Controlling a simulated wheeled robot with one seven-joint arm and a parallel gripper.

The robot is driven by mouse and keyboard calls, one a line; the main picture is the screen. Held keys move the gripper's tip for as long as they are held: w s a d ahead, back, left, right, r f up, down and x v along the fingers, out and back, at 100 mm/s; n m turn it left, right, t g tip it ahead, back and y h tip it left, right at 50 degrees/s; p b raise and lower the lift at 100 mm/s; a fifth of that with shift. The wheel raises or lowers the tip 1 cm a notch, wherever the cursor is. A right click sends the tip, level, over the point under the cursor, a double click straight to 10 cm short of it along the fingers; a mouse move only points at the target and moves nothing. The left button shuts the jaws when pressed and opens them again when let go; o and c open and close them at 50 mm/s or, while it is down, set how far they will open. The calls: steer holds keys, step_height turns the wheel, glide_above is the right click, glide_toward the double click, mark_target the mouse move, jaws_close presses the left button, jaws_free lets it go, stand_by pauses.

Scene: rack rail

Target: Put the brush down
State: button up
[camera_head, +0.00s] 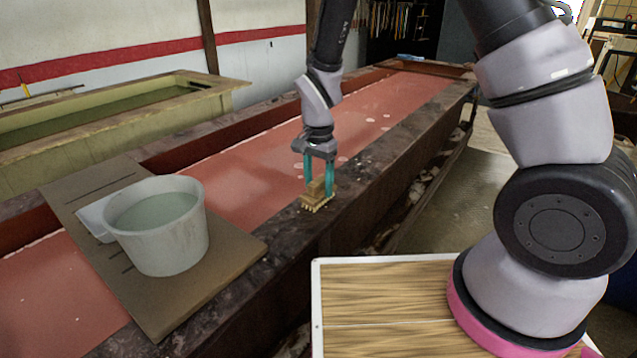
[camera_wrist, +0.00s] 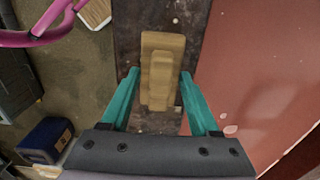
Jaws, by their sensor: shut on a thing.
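The brush (camera_head: 316,191) is a small tan wooden block with a raised grip and short bristles underneath. It is at the dark edge rail of the long red trough, in the middle of the head view. My gripper (camera_head: 319,165) points down with its teal fingers on either side of the brush's grip, shut on it. The bristles are at the rail's top; I cannot tell whether they touch it. In the wrist view the brush (camera_wrist: 160,75) lies lengthwise along the rail, between and beyond the teal fingers (camera_wrist: 160,85).
A white bucket (camera_head: 165,250) of pale liquid stands on a grey board (camera_head: 230,262) across the trough, left of the brush. The rail (camera_head: 385,160) is clear farther back. A second, greenish trough (camera_head: 110,120) stands behind. The red trough surface (camera_head: 250,155) lies beside the rail.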

mark_target(319, 180)
steer(key=o, duration=1.2)
steer(key=shift+f, duration=0.1)
step_height(319, 180, up, 12)
steer(key=shift+r, duration=0.25)
steer(key=s+d+r+n+t+y, duration=0.1)
steer(key=s+d+r+t+y, duration=0.2)
steer(key=d+r, duration=1.2)
steer(key=s+d+r+n+t+h, duration=0.1)
steer(key=s+d+r+n+t, duration=0.1)
steer(key=s+d+r+t, duration=0.2)
steer(key=s+d+r, duration=0.3)
steer(key=s, duration=0.2)
steer(key=shift+d+r, duration=0.2)
steer(key=shift+d, duration=0.2)
